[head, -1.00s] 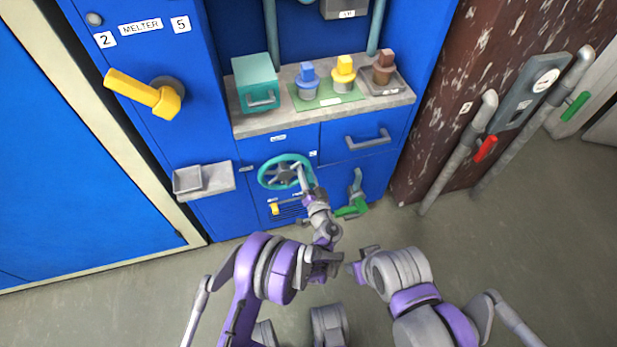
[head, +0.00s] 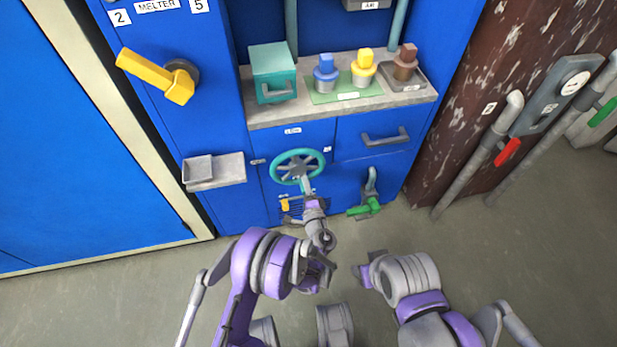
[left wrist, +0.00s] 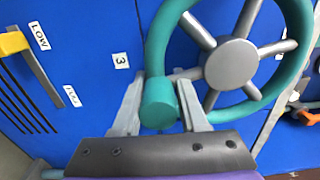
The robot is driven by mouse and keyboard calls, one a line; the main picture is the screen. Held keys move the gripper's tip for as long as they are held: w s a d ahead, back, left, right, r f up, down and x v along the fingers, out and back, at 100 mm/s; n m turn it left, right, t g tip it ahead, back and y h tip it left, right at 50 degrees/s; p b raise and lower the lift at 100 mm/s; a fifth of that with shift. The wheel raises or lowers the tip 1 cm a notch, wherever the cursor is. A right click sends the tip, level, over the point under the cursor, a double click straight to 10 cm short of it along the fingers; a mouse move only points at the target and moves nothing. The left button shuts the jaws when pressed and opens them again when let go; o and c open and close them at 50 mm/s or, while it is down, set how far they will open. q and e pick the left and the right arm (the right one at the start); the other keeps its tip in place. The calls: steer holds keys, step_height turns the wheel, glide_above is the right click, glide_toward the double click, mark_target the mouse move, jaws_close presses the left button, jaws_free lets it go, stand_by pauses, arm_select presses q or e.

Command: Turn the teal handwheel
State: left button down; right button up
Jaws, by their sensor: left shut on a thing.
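The teal handwheel (head: 277,175) is on the front of the blue cabinet, with a grey hub and spokes. My left gripper (head: 306,187) is at the wheel's lower rim, slightly right of its middle. In the left wrist view, the left gripper (left wrist: 163,108) has its two grey fingers on either side of the wheel's teal knob (left wrist: 159,101) and is shut on it. The wheel's rim (left wrist: 156,45) rises behind the knob there. My right gripper (head: 365,270) hangs in front of the cabinet, away from the wheel; its jaw opening is unclear.
A yellow slider (head: 285,204) is left below the wheel, and a green-handled valve (head: 364,208) is right below it. A grey tray (head: 214,171) juts out at left. A drawer handle (head: 386,138) is at upper right. Open floor (head: 480,270) lies at right.

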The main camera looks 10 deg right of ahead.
arm_select(q)
steer(key=shift+s+a+f+m, duration=0.15)
steer(key=shift+a+m, duration=0.15)
steer(key=shift+m, duration=0.35)
steer(key=shift+a+f+m, duration=0.15)
steer(key=shift+a+m, duration=0.15)
steer(key=shift+m, duration=0.35)
steer(key=c, duration=0.5)
jaws_free()
steer(key=shift+a, duration=0.1)
steer(key=s+p, duration=0.1)
steer(key=s, duration=0.6)
steer(key=shift+s, duration=0.25)
